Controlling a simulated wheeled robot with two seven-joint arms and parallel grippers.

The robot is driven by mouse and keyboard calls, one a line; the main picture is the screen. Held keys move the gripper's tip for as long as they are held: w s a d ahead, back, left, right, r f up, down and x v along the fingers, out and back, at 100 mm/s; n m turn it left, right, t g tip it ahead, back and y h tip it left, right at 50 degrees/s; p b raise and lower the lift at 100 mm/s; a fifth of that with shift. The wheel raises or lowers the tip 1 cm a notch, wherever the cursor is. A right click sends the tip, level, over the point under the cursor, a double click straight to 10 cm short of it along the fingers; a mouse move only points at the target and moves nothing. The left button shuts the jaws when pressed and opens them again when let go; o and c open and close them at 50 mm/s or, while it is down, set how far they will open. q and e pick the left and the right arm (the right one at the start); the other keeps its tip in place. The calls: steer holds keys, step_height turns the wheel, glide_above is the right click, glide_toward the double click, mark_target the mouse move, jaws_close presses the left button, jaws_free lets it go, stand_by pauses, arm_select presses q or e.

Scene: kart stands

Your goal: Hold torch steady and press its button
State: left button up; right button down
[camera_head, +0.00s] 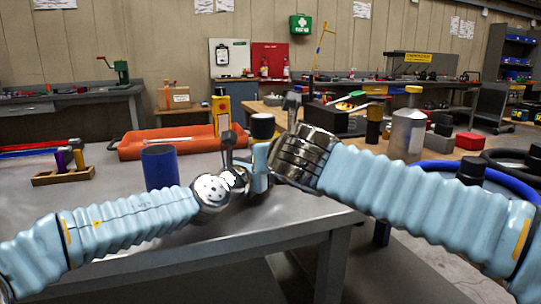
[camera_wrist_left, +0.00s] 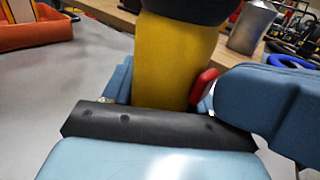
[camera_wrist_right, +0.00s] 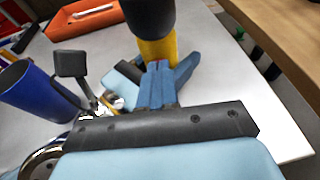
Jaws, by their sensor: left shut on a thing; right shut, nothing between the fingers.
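The torch has a yellow body (camera_wrist_left: 172,62) and a dark head (camera_wrist_right: 150,18); it stands about upright above the grey table. My left gripper (camera_wrist_left: 165,95) is shut on the yellow body. A red button (camera_wrist_left: 203,86) shows on the torch's right side in the left wrist view. My right gripper (camera_wrist_right: 160,85) is shut and empty, its blue fingertips close to the torch, near the button side. I cannot tell whether they touch the button. In the head view the dark head (camera_head: 262,126) shows between my two wrists, and the arms hide most of the body.
A blue cup (camera_head: 159,168) stands left of the grippers on the grey table (camera_head: 120,203). An orange tray (camera_head: 180,143) lies behind. A wooden block with coloured cylinders (camera_head: 64,175) is at far left. A grey canister (camera_head: 407,134) stands on the wooden table behind right.

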steer(key=shift+w+a, duration=0.2)
steer(key=shift+w, duration=0.55)
arm_select(q)
steer(key=shift+s+d, duration=0.1)
arm_select(e)
steer(key=shift+w, duration=0.15)
steer(key=shift+f, duration=0.1)
arm_select(q)
steer(key=shift+s+d, duration=0.1)
steer(key=shift+w+a, duration=0.2)
arm_select(e)
steer(key=v, duration=1)
steer(key=shift+r, duration=0.25)
arm_select(q)
steer(key=o, duration=1.3)
